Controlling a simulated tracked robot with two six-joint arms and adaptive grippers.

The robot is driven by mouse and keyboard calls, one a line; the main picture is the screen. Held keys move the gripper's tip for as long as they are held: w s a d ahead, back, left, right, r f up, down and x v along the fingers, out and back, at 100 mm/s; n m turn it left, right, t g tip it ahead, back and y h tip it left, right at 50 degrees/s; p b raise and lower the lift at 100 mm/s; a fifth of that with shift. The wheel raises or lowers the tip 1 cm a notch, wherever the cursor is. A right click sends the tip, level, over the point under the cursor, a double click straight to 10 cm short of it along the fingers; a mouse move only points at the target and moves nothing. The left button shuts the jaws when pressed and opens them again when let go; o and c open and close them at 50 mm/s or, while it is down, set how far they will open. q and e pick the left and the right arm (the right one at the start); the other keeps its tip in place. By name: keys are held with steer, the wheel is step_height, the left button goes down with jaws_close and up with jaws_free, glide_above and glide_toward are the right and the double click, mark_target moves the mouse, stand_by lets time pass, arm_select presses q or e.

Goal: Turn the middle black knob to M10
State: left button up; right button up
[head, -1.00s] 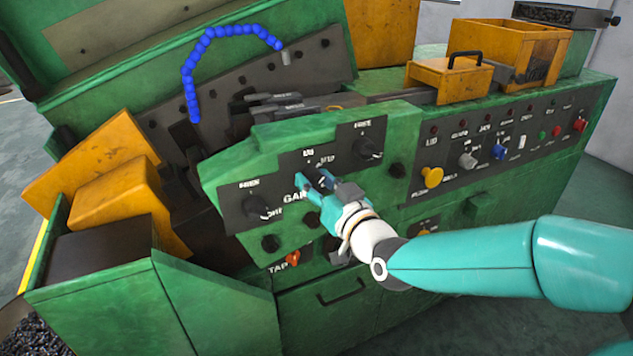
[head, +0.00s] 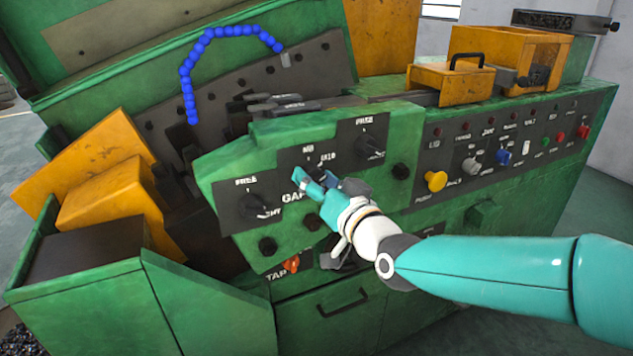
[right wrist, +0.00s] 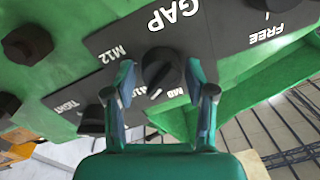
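The middle black knob (right wrist: 160,68) shows between my right gripper's fingers in the right wrist view. It sits on the dark GAP panel (right wrist: 115,42), with labels M12, M10 and M8 around its lower side in that view. Its ridge slants toward the side of M10 and M8; I cannot tell exactly which mark it points to. My right gripper (right wrist: 160,72) is open, one finger on each side of the knob, with visible gaps. In the head view the right gripper (head: 318,186) is at the panel and hides the knob. My left gripper is not in view.
Side knobs marked FREE and TIGHT flank the middle one, at left (head: 257,206) and right (head: 370,146). A yellow button (head: 435,181) and other controls sit to the right. An orange-red TAP knob (head: 292,264) is below. Orange boxes (head: 452,82) stand on top.

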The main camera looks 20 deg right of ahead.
steer(key=shift+o, duration=0.4)
steer(key=s+d, duration=0.1)
steer(key=s, duration=1.1)
steer(key=shift+f, duration=0.2)
steer(key=shift+d, duration=0.1)
